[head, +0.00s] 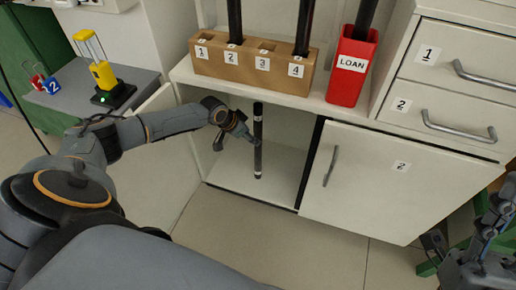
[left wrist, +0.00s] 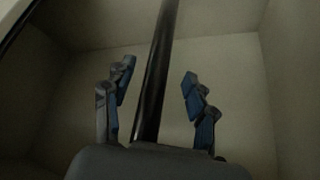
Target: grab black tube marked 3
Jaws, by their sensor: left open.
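A black tube (head: 258,140) with light bands near its top and bottom stands upright in the open cabinet; I cannot read any number on it. My left gripper (head: 249,137) is at the tube's upper half, reaching in from the left. In the left wrist view the tube (left wrist: 153,85) runs between the two spread blue-grey fingers, with a visible gap to the right finger. The left gripper is open. My right gripper (head: 487,243) shows at the lower right edge, away from the cabinet; its jaw state is unclear.
A brown block (head: 225,66) with slots 1 to 4 holds black tubes in 2 and 4. A red LOAN bin (head: 349,85) holds another tube. The closed door (head: 362,190) and the cabinet walls border the opening. A yellow device (head: 103,75) stands left.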

